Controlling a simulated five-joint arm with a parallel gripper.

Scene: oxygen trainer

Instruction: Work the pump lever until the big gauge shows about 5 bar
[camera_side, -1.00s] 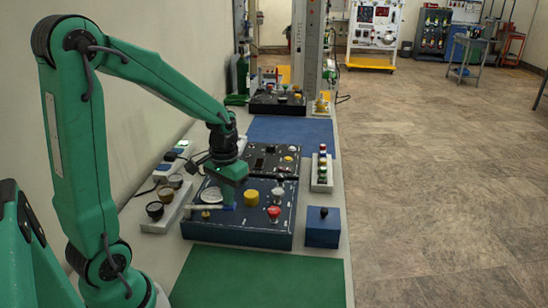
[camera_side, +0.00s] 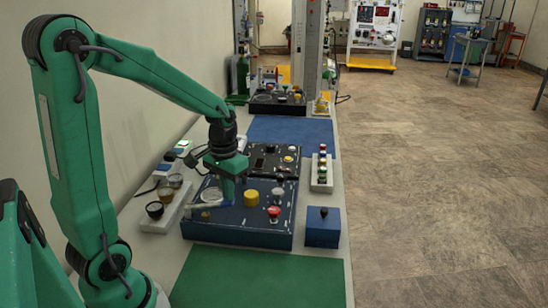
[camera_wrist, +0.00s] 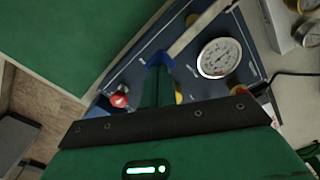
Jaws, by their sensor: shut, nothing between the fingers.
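The pump lever (camera_wrist: 196,32) is a pale bar with a blue grip (camera_wrist: 160,59) at its end. In the side view, the lever (camera_side: 204,208) reaches across the front left of the dark blue panel (camera_side: 240,236). The big gauge (camera_wrist: 219,58) is a white round dial beside the lever in the wrist view. It also shows in the side view (camera_side: 211,195), partly behind the lever; its reading is too small to tell. My gripper (camera_side: 228,199) is shut and empty, pointing down at the blue grip. Whether it touches the grip is unclear.
A yellow knob (camera_side: 251,198) and a red button (camera_side: 274,211) stand on the panel to the right. A blue box (camera_side: 322,228) stands at the right. The green mat (camera_side: 255,278) in front is clear.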

